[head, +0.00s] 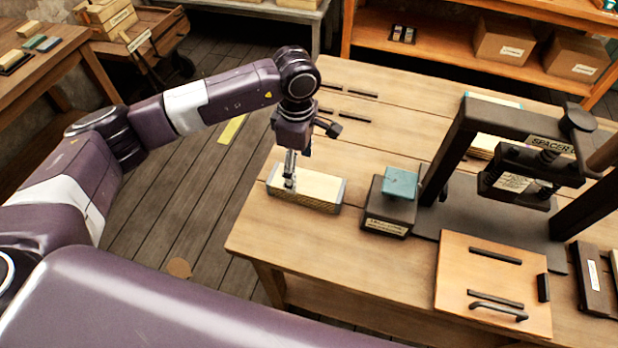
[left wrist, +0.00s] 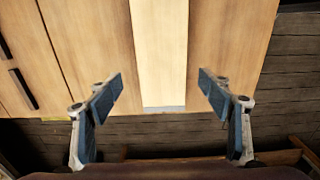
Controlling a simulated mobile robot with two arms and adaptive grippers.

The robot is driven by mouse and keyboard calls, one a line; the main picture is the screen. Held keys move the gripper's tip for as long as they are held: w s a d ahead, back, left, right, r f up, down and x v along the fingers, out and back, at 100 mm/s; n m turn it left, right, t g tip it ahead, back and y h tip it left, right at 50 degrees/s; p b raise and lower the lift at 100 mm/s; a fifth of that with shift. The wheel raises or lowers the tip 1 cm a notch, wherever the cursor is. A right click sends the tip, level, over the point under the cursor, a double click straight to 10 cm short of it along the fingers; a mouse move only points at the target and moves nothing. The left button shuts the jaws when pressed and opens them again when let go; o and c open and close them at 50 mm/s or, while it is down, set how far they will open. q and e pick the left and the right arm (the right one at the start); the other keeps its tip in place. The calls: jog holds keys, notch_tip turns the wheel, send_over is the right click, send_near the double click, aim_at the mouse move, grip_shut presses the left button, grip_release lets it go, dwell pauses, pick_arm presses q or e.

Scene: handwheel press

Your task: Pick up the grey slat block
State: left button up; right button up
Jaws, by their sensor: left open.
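A long block with a pale wooden top and grey ends (head: 318,187), which fits the grey slat block, lies near the left edge of the workbench (head: 262,240). It also shows in the left wrist view (left wrist: 160,50), its grey end towards the bottom. My left gripper (head: 289,182) points down at the block's left part in the head view. In the left wrist view its two fingers stand open on either side of the block's line, with gaps to both sides. I cannot tell how high the fingertips are above the bench. My right gripper is not in view.
A teal block (head: 400,182) sits on a dark labelled stand (head: 386,212) right of the slat block. The dark press (head: 455,150) stands further right, with a wooden board with handles (head: 455,275) in front. Several dark strips (head: 358,117) lie behind. The bench's front left is clear.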

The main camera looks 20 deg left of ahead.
aim_at(300, 179)
pick_arm(q)
jog(key=shift+s+f+p, duration=0.2)
jog(key=shift+f+p, duration=0.3)
jog(key=shift+f, duration=0.1)
jog(key=shift+s+f+p, duration=0.2)
jog(key=shift+f+p, duration=0.3)
jog(key=shift+f, duration=0.05)
notch_tip(300, 179, down, 2)
jog(key=shift+w+f+p, duration=0.15)
jog(key=shift+f+p, duration=0.1)
jog(key=shift+p, duration=0.2)
jog(key=shift+w+f, duration=0.1)
jog(key=shift+f, duration=0.45)
jog(key=c, duration=1.6)
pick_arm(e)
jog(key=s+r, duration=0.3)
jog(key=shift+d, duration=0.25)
pick_arm(q)
jog(key=shift+r, duration=0.1)
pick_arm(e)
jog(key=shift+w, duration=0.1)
